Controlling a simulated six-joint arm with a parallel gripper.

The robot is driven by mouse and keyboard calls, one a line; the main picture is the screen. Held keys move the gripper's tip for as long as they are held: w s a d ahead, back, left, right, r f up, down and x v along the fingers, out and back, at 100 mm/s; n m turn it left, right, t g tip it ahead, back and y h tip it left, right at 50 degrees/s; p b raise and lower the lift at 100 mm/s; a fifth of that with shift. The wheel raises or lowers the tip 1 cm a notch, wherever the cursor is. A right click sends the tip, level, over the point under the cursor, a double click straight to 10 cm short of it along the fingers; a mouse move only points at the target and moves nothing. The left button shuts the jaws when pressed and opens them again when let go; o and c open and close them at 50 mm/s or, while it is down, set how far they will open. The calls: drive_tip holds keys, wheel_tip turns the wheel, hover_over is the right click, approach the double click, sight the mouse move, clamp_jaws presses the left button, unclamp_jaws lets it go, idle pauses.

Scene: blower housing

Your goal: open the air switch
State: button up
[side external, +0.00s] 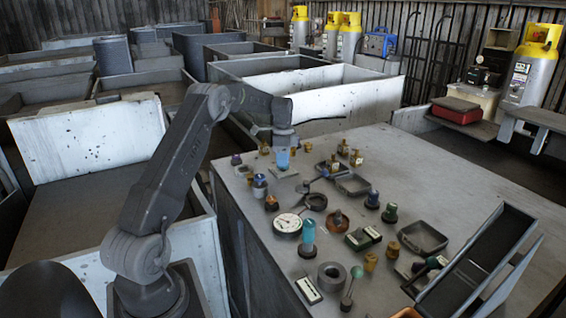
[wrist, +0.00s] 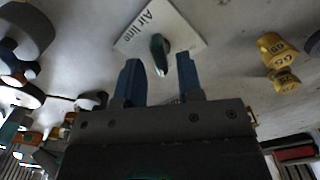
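The air switch is a dark green lever knob (wrist: 160,53) on a white plate (wrist: 188,35) printed "Air line" in the wrist view. In the side view the plate (side external: 284,173) lies near the far left part of the bench, and the knob is hidden by my fingers. My gripper (wrist: 158,66) has two blue fingers standing apart. The knob shows in the gap between the fingertips, with a gap visible on each side; I cannot tell whether either finger touches it. In the side view my gripper (side external: 283,160) points down, just above the plate.
Brass weights (wrist: 277,56) stand to the right of the plate in the wrist view. The bench (side external: 420,185) holds several knobs, a dial gauge (side external: 288,223), a black ring (side external: 315,201) and a shallow tray (side external: 423,237). The bench's far right is clear.

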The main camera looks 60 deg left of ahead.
drive_tip(key=shift+r, duration=1.8)
